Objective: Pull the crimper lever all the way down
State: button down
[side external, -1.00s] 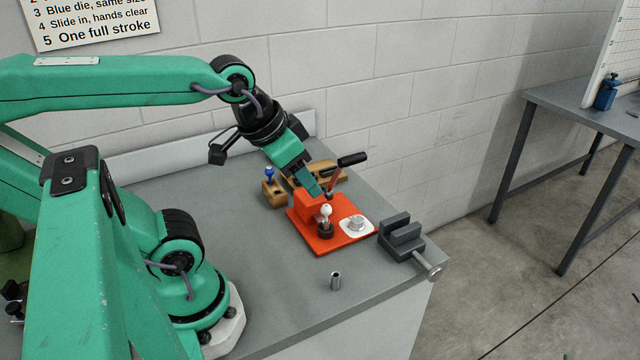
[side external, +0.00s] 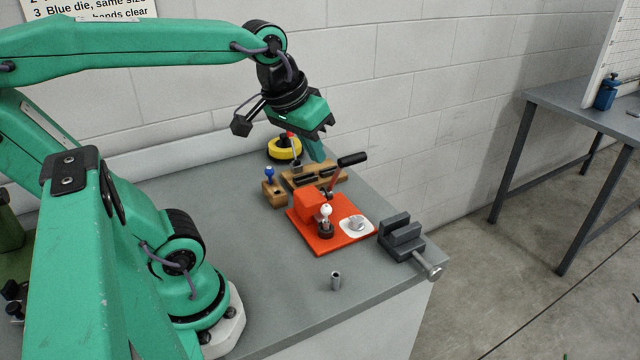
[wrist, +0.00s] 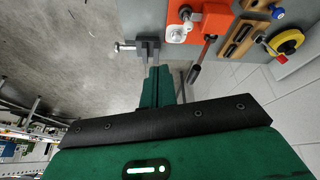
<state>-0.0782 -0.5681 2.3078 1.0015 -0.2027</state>
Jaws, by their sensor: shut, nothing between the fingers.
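The crimper (side external: 309,207) is an orange-red body on a flat red base on the bench. Its lever has a red rod and a black handle (side external: 352,159), tilted up to the right, well above the base. In the wrist view, the lever handle (wrist: 194,73) is right of the fingers, and the crimper (wrist: 215,22) is at the top. My gripper (side external: 317,157) is shut and empty, pointing down, above and behind the crimper. In the side view it appears just left of the handle, seemingly apart from it. In the wrist view, my gripper's fingertips (wrist: 158,72) show together.
A white-knobbed piece (side external: 326,213) and a white pad (side external: 346,226) are on the base. A grey vise (side external: 400,236) stands right, a metal tube (side external: 335,282) in front. A wooden rack (side external: 338,177), blue-knobbed block (side external: 272,192) and yellow ring (side external: 286,155) are behind.

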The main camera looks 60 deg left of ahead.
jog(key=w+a+r+n+g, duration=0.1)
jog(key=w+a+n+g, duration=0.3)
jog(key=w+a+n, duration=1)
jog(key=shift+w+a+r+n+g, duration=0.4)
jog(key=shift+w+a, duration=0.25)
jog(key=shift+a, duration=0.95)
jog(key=shift+f, duration=0.1)
jog(key=d+f, duration=0.4)
jog(key=f, duration=0.6)
jog(key=shift+d+f, duration=0.25)
jog(key=shift+f, duration=0.05)
jog(key=shift+d, duration=0.1)
